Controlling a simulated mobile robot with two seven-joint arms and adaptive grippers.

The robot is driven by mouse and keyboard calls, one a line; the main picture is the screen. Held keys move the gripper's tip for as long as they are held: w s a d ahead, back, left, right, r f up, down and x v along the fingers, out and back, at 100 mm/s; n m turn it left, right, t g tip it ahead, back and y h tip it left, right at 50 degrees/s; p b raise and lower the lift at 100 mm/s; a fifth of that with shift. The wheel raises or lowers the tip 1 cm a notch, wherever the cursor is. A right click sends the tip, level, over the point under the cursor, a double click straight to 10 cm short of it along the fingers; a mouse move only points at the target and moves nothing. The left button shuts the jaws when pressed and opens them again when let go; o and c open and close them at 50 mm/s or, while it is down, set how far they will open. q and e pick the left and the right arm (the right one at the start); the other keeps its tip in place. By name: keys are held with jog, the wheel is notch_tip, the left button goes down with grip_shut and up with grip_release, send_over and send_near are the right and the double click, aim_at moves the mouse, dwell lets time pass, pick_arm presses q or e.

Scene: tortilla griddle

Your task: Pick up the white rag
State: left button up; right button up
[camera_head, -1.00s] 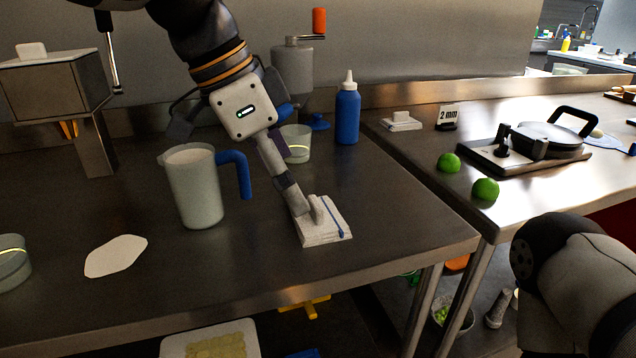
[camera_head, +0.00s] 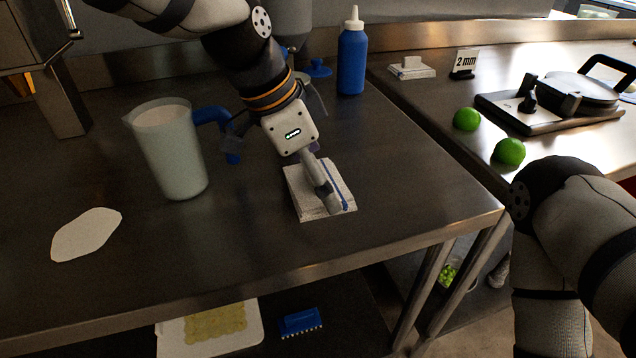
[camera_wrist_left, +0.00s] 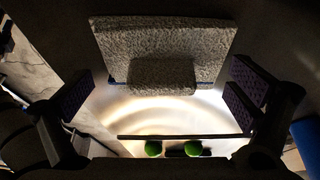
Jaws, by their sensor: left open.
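A folded white rag (camera_head: 303,196) with a blue stripe and a raised nub lies on the near metal table, right of the pitcher. In the left wrist view the rag (camera_wrist_left: 190,38) looks grey and textured, its nub between the spread finger pads. My left gripper (camera_head: 326,196) is open over the rag, pointing down and hiding part of it. In the left wrist view the gripper (camera_wrist_left: 160,98) has one finger on each side, with gaps to the nub. Another folded white cloth (camera_head: 411,70) lies on the right counter. My right arm shows at right, its gripper out of view.
A pitcher with a blue handle (camera_head: 170,150) stands left of my left arm. A blue bottle (camera_head: 352,62) stands behind. A flat tortilla (camera_head: 86,234) lies at left. Limes (camera_head: 509,151) and a press (camera_head: 560,98) are on the right counter.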

pick_arm(q)
jog(key=c, duration=0.9)
jog(key=shift+c, duration=0.9)
jog(key=shift+s+f, duration=0.1)
jog(key=shift+f, duration=0.05)
